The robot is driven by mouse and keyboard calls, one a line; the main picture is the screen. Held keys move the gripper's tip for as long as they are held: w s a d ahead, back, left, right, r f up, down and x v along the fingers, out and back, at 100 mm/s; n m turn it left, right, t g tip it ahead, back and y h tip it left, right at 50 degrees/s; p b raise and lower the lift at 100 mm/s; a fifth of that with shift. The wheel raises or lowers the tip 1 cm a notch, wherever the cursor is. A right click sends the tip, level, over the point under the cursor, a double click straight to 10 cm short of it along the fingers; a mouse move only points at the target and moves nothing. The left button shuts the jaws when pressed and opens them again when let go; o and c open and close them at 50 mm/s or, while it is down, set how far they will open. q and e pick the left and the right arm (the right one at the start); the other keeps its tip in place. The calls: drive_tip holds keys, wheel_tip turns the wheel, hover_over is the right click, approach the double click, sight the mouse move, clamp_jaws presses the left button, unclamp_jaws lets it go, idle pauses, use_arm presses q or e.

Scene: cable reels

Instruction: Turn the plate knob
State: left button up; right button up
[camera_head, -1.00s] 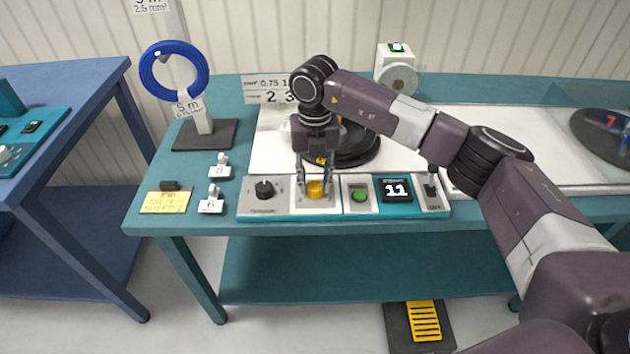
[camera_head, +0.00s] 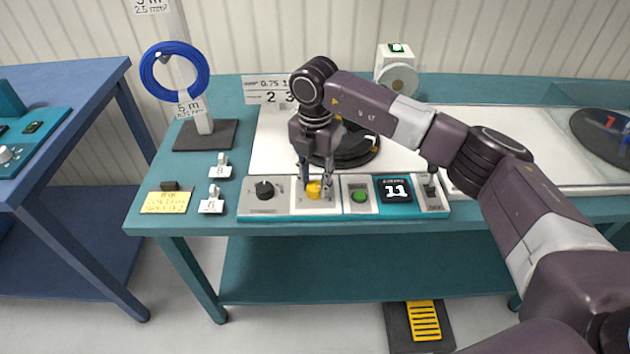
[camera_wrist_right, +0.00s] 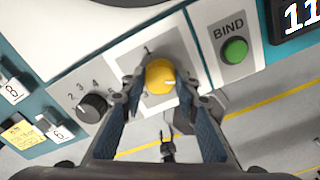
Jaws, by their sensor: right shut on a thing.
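The yellow knob (camera_head: 314,189) sits on a pale panel of the control strip on the teal table. It also shows in the right wrist view (camera_wrist_right: 160,77), with a white mark on its face. My right gripper (camera_head: 315,190) points down over it, with its fingers shut on the knob from both sides; the wrist view shows both fingertips (camera_wrist_right: 158,88) beside it. A black knob (camera_head: 264,189) stands on the panel to the left. A green button marked BIND (camera_wrist_right: 234,50) and a display reading 11 (camera_head: 396,189) are to the right. My left gripper is not in view.
A blue cable coil (camera_head: 174,70) hangs on a stand at the back left. Small numbered tags (camera_head: 211,204) and a yellow note (camera_head: 166,202) lie left of the strip. A dark turntable (camera_head: 350,148) is behind my gripper. A black lever (camera_head: 430,185) stands right of the display.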

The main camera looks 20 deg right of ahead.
sight(315, 186)
drive_tip(key=shift+w+r, duration=0.1)
drive_tip(key=shift+r, duration=0.05)
drive_tip(key=o, duration=1.1)
wheel_tip(315, 186, up, 12)
drive_tip(key=shift+f, duration=0.1)
drive_tip(key=shift+f, duration=0.1)
